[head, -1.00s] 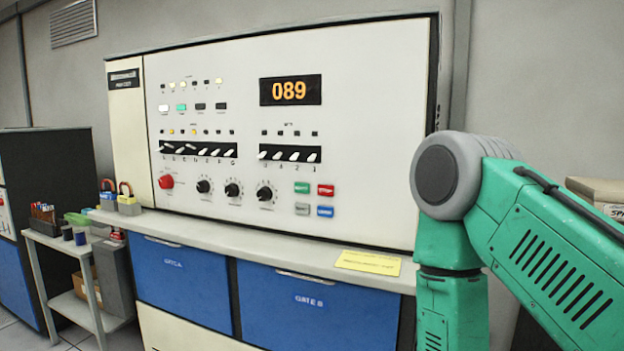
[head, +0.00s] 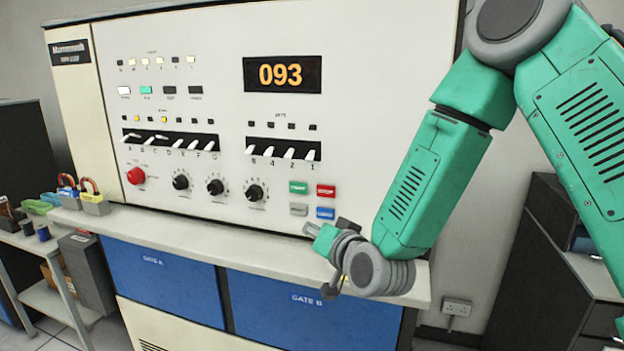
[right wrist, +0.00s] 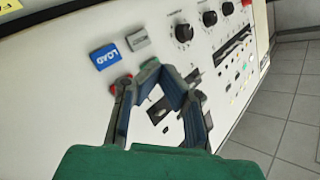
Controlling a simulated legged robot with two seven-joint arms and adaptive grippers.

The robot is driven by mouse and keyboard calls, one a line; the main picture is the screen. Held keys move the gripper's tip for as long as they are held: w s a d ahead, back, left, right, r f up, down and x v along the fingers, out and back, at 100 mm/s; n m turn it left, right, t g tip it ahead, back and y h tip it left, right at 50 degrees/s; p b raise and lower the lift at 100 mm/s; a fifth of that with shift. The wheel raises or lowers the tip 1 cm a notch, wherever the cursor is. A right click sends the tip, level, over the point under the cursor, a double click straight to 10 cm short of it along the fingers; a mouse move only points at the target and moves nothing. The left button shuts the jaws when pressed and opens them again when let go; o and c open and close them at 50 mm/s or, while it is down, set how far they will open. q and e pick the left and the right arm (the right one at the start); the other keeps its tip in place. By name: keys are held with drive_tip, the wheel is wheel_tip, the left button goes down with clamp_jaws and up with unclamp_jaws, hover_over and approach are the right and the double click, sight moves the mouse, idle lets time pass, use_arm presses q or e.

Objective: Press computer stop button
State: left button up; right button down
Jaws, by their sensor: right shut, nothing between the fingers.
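The red stop button (head: 326,190) is on the white computer panel (head: 380,120), at the upper right of a small button group. The green button (head: 299,187) is left of it, and the blue load button (head: 325,213) is below. My right gripper (head: 309,229) is shut and empty, just below the buttons and in front of the panel's lower edge, apparently apart from the stop button. In the right wrist view, the shut fingers (right wrist: 160,72) cover part of the panel. A sliver of the red button (right wrist: 113,88) shows beside the left finger. My left gripper is out of view.
A grey ledge (head: 170,235) runs below the panel, above blue drawers (head: 165,281). Black dials (head: 215,187) and white switches are left of the buttons. The orange display (head: 281,74) reads 093. A side table stands at the far left.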

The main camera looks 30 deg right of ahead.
sight(326, 191)
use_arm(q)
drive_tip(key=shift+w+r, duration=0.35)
use_arm(e)
drive_tip(key=r, duration=0.1)
drive_tip(key=w+r, duration=0.1)
drive_tip(key=shift+w+d+r+t, duration=0.1)
drive_tip(key=shift+w+r+t, duration=0.05)
drive_tip(key=shift+r+t, duration=0.2)
drive_tip(key=shift+w+d+p, duration=0.25)
drive_tip(key=shift+w+d, duration=1.2)
drive_tip(key=shift+d, duration=0.25)
drive_tip(key=shift+w+d+p, duration=0.2)
drive_tip(key=shift+w+d, duration=1.25)
drive_tip(key=shift+d, duration=0.25)
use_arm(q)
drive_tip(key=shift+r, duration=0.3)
use_arm(e)
drive_tip(key=shift+w+d, duration=0.2)
drive_tip(key=shift+d, duration=0.05)
